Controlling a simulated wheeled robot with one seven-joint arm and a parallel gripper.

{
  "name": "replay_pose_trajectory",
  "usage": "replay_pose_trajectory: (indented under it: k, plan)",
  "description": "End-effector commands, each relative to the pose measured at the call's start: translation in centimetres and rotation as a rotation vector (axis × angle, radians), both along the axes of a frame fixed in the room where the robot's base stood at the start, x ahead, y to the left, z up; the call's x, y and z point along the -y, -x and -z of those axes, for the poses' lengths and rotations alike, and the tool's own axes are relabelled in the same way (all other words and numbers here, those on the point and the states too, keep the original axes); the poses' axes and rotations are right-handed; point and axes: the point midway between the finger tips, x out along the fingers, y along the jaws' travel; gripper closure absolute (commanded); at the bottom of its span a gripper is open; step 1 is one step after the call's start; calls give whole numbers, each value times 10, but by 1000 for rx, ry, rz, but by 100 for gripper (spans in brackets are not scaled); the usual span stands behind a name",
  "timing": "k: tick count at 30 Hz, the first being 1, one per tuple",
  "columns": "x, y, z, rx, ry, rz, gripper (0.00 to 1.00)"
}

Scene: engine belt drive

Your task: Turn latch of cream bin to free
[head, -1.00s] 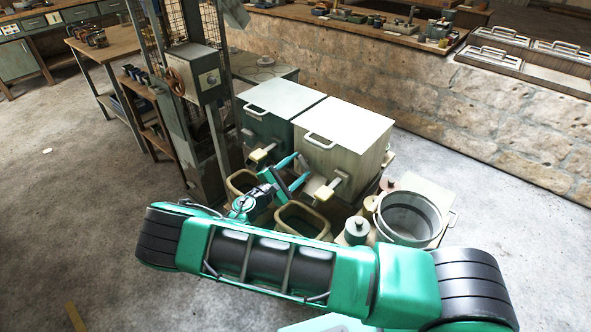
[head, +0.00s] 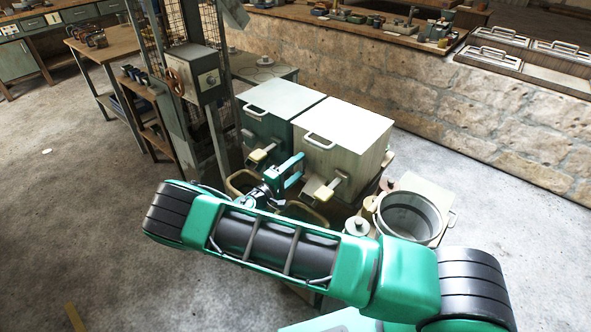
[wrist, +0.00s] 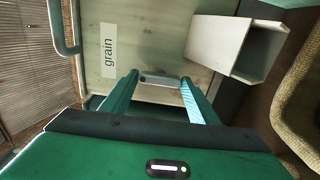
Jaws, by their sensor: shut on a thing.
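The cream bin (head: 345,128) stands in the middle of the head view, with a pale lid and a carry handle. In the wrist view its front (wrist: 150,50) fills the middle and bears a label reading "grain". A small grey metal latch (wrist: 160,79) shows on that front, between my fingertips. My gripper (head: 291,173) is at the bin's front, left of its yellowish lever. In the wrist view my gripper (wrist: 158,90) is shut on the latch, one finger on each side. The latch is too small to make out in the head view.
A green bin (head: 265,122) stands close on the left. A pale square spout (wrist: 225,45) juts out beside the latch in the wrist view. Open tubs (head: 240,182) stand below the bins, and a round metal pot (head: 405,218) stands at right. Open floor lies on the left.

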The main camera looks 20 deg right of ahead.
Motion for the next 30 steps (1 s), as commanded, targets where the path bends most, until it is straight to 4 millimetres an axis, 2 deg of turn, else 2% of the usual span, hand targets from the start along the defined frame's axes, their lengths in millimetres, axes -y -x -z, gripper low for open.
replay_pose_trajectory:
  k: [17,18,20,30]
  plan:
    - [2,2,4,20,-22,5,68]
    - [2,2,4,20,-22,5,43]
    - [2,2,4,20,-22,5,29]
    - [-2,2,2,25,-20,0,27]
